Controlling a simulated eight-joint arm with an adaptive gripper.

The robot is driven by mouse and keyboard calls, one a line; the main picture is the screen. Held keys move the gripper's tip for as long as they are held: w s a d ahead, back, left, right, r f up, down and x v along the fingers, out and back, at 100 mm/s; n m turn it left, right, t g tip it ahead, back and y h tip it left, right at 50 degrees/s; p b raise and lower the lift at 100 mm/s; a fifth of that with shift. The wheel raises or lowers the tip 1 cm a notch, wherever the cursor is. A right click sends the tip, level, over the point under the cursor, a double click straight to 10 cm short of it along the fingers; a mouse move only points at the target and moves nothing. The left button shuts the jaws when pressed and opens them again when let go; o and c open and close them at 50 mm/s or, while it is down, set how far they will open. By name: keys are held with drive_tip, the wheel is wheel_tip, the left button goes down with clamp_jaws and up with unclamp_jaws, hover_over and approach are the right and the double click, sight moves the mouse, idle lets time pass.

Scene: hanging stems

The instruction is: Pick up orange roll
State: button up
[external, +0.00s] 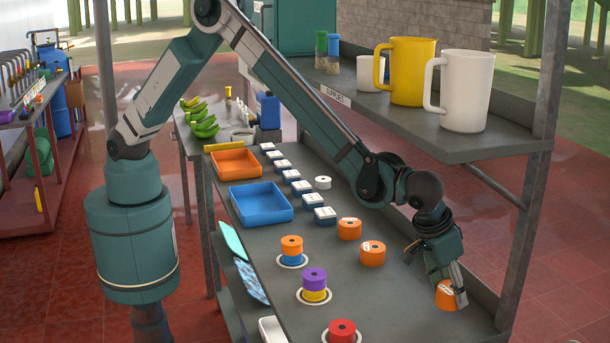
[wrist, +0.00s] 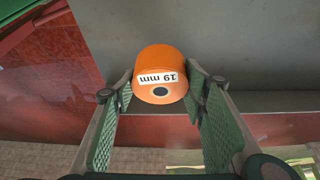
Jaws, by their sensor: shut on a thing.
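An orange roll (external: 445,297) with a white "19 mm" label is between the fingers of my gripper (external: 452,287) at the right side of the bench. The wrist view shows the same roll (wrist: 155,62) held between the two green padded fingers of my gripper (wrist: 160,88), its dark centre hole facing the camera. My gripper is shut on it. I cannot tell whether the roll touches the bench top. Two more orange rolls, one near (external: 372,254) and one farther back (external: 349,229), stand loose on the bench.
A purple roll (external: 314,278) is stacked on a yellow one (external: 314,295), and a red roll (external: 342,330) stands in front. A blue tray (external: 262,215), an orange tray (external: 234,174) and several small boxes lie behind.

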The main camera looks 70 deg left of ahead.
drive_tip(key=s, duration=1.2)
drive_tip(key=s+b, duration=0.1)
drive_tip(key=s, duration=0.5)
drive_tip(key=shift+a+f, duration=0.15)
drive_tip(key=shift+a, duration=0.15)
drive_tip(key=shift+w+a, duration=0.1)
drive_tip(key=shift+a, duration=0.05)
drive_tip(key=shift+m, duration=0.3)
drive_tip(key=a, duration=1)
drive_tip(key=shift+w+a+r+b, duration=0.2)
drive_tip(key=shift+w+a+b, duration=0.1)
drive_tip(key=shift+a+b, duration=0.1)
drive_tip(key=shift+m+h, duration=0.3)
drive_tip(key=shift+m, duration=0.1)
drive_tip(key=a, duration=0.4)
drive_tip(key=s+a, duration=0.1)
drive_tip(key=a, duration=0.4)
drive_tip(key=s+a, duration=0.1)
drive_tip(key=a, duration=0.4)
drive_tip(key=shift+a+b, duration=0.2)
drive_tip(key=shift+b, duration=0.1)
drive_tip(key=w+d, duration=0.5)
drive_tip(key=w, duration=0.1)
drive_tip(key=w+d, duration=0.6)
drive_tip(key=shift+d+p, duration=0.1)
drive_tip(key=shift+p, duration=0.25)
drive_tip(key=shift+w, duration=0.15)
